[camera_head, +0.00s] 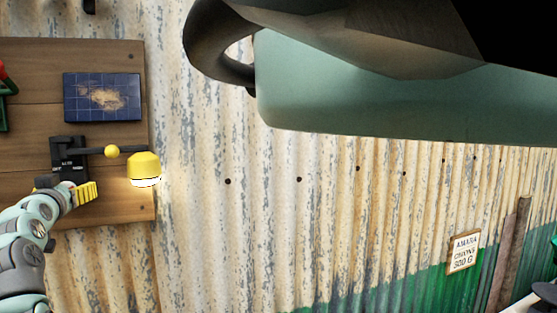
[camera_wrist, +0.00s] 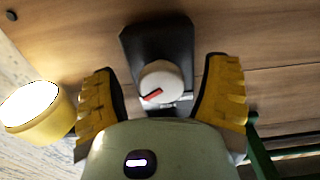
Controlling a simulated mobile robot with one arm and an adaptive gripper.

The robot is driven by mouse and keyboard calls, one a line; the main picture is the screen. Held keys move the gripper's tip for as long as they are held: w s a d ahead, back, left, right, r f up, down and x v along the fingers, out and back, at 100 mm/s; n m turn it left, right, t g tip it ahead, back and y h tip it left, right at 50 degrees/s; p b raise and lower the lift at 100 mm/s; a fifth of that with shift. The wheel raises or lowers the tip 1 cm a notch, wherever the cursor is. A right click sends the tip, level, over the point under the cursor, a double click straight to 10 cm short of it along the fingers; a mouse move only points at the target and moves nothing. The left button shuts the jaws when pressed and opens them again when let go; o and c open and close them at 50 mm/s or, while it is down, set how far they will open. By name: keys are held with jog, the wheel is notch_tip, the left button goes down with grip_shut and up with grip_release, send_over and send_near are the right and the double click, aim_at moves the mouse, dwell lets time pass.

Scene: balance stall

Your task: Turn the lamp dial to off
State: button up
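The lamp dial (camera_wrist: 160,82) is a round whitish knob with a red pointer mark, on a black plate (camera_wrist: 162,46) fixed to a wooden board. In the wrist view the red mark points to the lower left. My gripper (camera_wrist: 159,70) is open, with one yellow ridged finger on each side of the dial and a gap to it on both sides. The yellow lamp (camera_head: 145,166) glows white underneath; it also shows in the wrist view (camera_wrist: 32,108).
A blue solar panel (camera_head: 102,97) is on the wooden board (camera_head: 30,60) above the lamp mount. A green frame (camera_head: 5,103) with a red part is at the board's left edge.

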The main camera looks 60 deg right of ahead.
jog(key=c, duration=1.2)
jog(key=shift+o, duration=0.2)
